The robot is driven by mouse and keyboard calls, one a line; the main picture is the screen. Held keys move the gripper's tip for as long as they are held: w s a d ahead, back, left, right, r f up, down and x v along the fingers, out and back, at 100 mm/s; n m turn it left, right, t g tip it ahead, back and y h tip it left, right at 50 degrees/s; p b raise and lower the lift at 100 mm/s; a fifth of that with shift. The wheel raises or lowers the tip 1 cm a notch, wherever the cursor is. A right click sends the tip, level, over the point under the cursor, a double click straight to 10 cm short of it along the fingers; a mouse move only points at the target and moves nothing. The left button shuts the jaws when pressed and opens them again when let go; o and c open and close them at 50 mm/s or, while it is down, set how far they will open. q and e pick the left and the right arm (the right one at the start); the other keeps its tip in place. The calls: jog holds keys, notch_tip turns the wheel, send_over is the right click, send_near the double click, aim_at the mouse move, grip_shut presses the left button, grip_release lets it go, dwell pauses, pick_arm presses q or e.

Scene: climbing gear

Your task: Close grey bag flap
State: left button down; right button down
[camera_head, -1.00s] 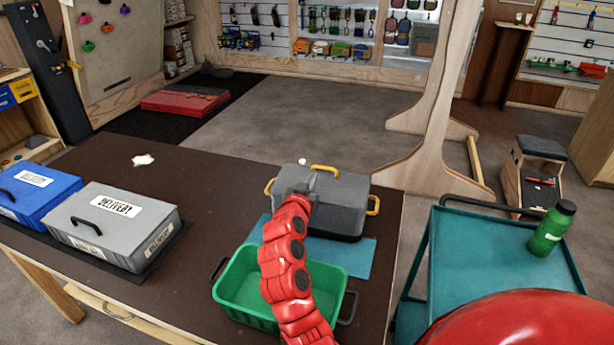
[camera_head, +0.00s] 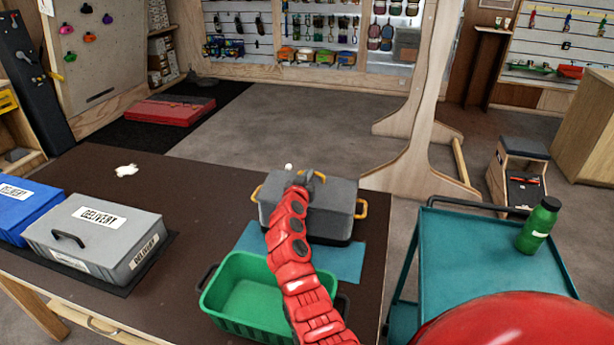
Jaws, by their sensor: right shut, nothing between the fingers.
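The grey bag (camera_head: 335,205) has yellow handles at its sides. It sits on the far right part of the brown table, at the back of a teal mat (camera_head: 338,262). Its grey top looks flat and lies over the body; I cannot tell whether the flap is fully down. My right gripper (camera_head: 306,178) is at the bag's back top edge, shut and empty. It hides that part of the top; I cannot tell whether it touches. My red right arm covers the bag's left front. My left gripper is out of view.
A green crate (camera_head: 211,299) stands in front of the mat. A grey delivery box (camera_head: 75,245) and a blue box (camera_head: 14,222) are at the left. A teal cart (camera_head: 465,265) with a green bottle (camera_head: 539,225) stands at the right. The middle of the table is clear.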

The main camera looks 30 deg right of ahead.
jog(key=shift+w+d+f+g+y+b, duration=0.25)
jog(key=shift+w+f+g+y+b, duration=0.1)
jog(key=shift+f+g+y, duration=0.25)
jog(key=shift+r, duration=0.15)
